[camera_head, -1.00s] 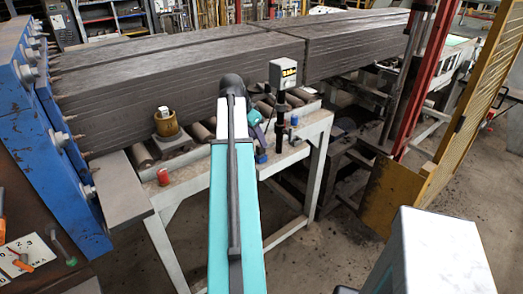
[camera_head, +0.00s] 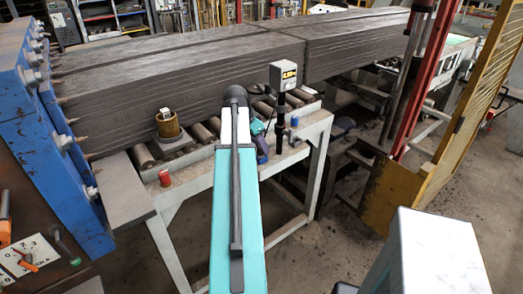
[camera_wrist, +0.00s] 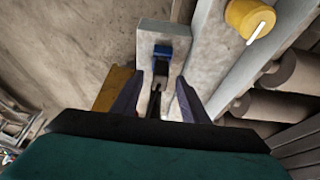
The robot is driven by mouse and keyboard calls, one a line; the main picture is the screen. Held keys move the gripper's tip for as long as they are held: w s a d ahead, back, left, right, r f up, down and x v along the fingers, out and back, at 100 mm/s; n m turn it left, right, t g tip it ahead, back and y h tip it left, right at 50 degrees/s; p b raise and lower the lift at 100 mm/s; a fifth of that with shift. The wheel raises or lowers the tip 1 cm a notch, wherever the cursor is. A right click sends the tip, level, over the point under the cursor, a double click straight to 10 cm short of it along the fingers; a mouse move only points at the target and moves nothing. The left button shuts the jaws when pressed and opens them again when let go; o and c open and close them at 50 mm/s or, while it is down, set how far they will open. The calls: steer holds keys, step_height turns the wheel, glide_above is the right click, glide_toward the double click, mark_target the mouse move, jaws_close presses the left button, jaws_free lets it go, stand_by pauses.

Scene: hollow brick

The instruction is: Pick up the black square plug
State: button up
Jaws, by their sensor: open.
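My gripper (camera_wrist: 160,92) is open in the wrist view, with a dark finger on either side. Between and beyond the fingers lies a pale grey ledge (camera_wrist: 151,35). A blue block (camera_wrist: 162,52) sits on it, with a small dark part just below it in the picture. A thin grey and black forked piece shows between the fingers; nothing is visibly clamped. I cannot tell for certain which dark part is the black square plug.
A yellow-brown cup (camera_head: 167,124) stands among rollers on the bench; a yellow round thing also shows in the wrist view (camera_wrist: 248,18). A display post (camera_head: 283,75) stands right of my arm. Long dark bricks (camera_head: 180,85) lie behind.

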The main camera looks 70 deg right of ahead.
steer(key=shift+p+x, duration=0.3)
steer(key=shift+x, duration=0.85)
steer(key=shift+c, duration=0.2)
jaws_close()
